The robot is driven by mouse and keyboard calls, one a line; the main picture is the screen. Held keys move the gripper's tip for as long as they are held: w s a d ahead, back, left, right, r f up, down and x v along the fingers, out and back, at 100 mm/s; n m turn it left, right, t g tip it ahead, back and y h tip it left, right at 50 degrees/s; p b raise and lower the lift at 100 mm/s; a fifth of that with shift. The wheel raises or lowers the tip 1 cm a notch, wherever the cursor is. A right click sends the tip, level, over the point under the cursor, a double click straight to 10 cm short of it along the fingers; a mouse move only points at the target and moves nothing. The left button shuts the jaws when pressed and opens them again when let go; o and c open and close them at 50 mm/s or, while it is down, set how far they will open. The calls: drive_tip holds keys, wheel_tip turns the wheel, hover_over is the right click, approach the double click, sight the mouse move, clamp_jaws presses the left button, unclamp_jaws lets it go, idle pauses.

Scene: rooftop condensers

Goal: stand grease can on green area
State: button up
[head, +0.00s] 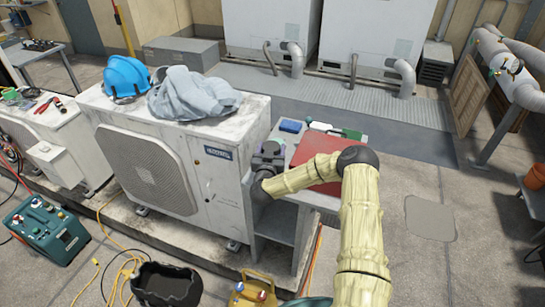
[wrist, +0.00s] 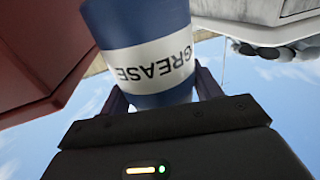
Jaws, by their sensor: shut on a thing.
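The grease can (wrist: 150,62) is blue and white, and its GREASE label reads upside down in the wrist view. My gripper (wrist: 161,93) is shut on it, with one finger on each side. The can's far end is cut off by the top of the picture. In the head view my gripper (head: 268,156) is at the table's left side, close to the condenser, and I cannot make out the can there. A green patch (head: 353,134) shows at the table's back right, beyond the red box; only part of it is visible.
The red box (head: 322,150) takes up much of the grey table (head: 325,200), partly behind my arm. A blue item (head: 290,126) and a small white item (head: 320,126) lie at the back. The condenser (head: 170,165) stands left, bearing a blue helmet (head: 125,78) and grey cloth (head: 190,95).

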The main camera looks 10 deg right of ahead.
drive_tip(key=shift+f+p, duration=0.45)
drive_tip(key=shift+f, duration=1.6)
drive_tip(key=shift+f, duration=0.15)
drive_tip(key=o, duration=1.2)
drive_tip(key=shift+s+a, duration=0.1)
drive_tip(key=b+v, duration=0.2)
drive_tip(key=v, duration=0.9)
drive_tip(key=shift+s, duration=0.4)
drive_tip(key=shift+a, duration=0.1)
